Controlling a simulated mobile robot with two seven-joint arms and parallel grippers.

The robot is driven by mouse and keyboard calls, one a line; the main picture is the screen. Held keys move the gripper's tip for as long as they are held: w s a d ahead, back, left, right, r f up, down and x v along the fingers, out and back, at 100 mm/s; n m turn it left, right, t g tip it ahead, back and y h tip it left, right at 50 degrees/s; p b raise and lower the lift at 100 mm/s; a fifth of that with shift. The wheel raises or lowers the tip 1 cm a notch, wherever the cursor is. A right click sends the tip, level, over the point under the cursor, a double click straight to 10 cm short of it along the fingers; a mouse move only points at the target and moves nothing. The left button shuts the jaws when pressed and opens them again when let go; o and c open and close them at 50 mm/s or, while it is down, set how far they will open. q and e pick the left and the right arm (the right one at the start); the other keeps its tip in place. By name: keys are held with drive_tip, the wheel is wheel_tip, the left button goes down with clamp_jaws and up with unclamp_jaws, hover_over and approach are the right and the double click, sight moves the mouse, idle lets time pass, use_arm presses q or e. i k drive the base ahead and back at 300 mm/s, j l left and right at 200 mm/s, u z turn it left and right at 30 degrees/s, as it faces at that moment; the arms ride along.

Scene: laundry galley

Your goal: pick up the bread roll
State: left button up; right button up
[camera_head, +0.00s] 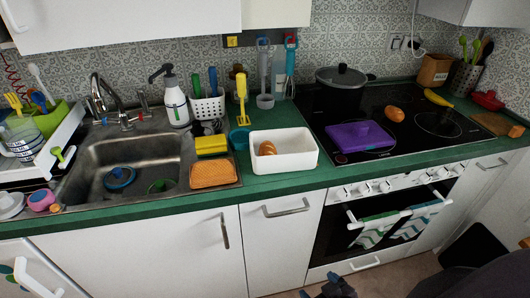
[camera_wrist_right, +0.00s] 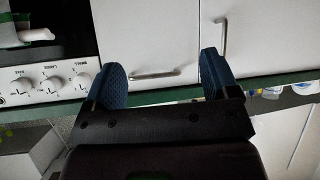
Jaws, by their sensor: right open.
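A brown, oval bread roll (camera_head: 267,148) with lighter marks lies inside a white open bin (camera_head: 290,185) on the green counter, between the sink and the cooktop. My right gripper (camera_head: 330,287) shows at the bottom edge of the head view, low in front of the cabinets and well away from the roll. In the right wrist view its two blue fingers are spread apart (camera_wrist_right: 162,80) with nothing between them, facing white cabinet doors. The roll is not visible in the wrist view. My left gripper is not in view.
A purple box (camera_head: 360,136), a black pot (camera_head: 341,90) and another brown oval item (camera_head: 394,113) stand on the cooktop (camera_head: 400,140). A yellow sponge (camera_head: 211,145) and an orange sponge (camera_head: 213,174) lie left of the bin. Towels (camera_head: 378,230) hang on the oven handle.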

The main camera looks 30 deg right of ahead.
sight(393, 114)
drive_tip(key=z, duration=1.75)
